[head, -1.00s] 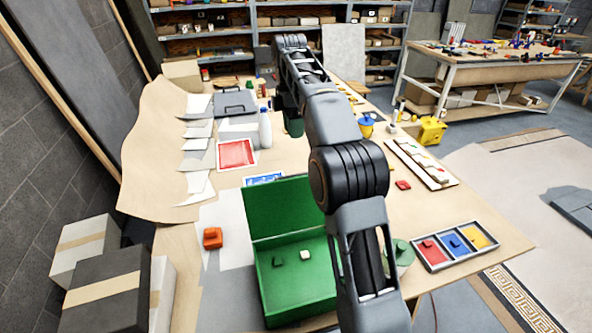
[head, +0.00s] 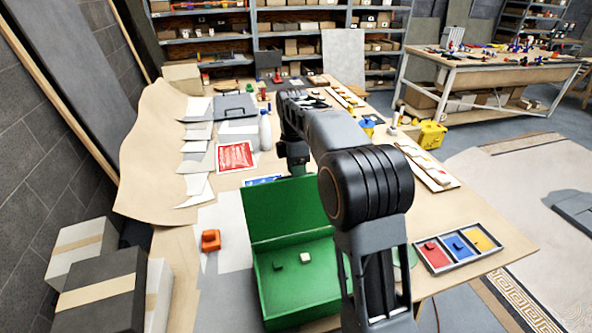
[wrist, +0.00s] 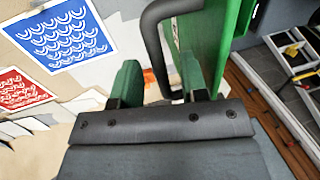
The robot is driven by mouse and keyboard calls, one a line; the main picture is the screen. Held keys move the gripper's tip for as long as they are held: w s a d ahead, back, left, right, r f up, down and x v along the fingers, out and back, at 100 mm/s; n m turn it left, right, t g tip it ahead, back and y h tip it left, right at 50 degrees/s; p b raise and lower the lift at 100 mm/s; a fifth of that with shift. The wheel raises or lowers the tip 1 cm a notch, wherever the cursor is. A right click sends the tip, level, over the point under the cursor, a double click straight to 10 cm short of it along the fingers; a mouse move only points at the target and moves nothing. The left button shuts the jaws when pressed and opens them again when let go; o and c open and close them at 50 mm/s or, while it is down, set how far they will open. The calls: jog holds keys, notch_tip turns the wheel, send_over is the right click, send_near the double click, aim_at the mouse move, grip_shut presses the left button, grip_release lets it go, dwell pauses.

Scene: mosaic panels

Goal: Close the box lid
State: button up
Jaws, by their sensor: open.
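The green box (head: 290,290) stands on the near part of the table with its lid (head: 285,208) raised at the back. Two small blocks, one green (head: 278,267) and one pale (head: 306,258), lie inside. My gripper (wrist: 158,65) is open, its two green fingers apart. In the wrist view the green lid (wrist: 228,30) is at the right, with a dark curved handle (wrist: 152,38) just beyond the fingers. I cannot tell whether the handle lies between them or touches one. In the head view my gripper is behind the lid, partly hidden by my arm.
An orange block (head: 211,240) sits left of the box. A tray with red, blue and yellow compartments (head: 459,250) is at the right. A red panel (head: 235,156) and a blue one (head: 262,180) lie behind the box.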

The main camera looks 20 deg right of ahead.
jog(key=shift+c, duration=0.2)
grip_shut()
dwell(0.4)
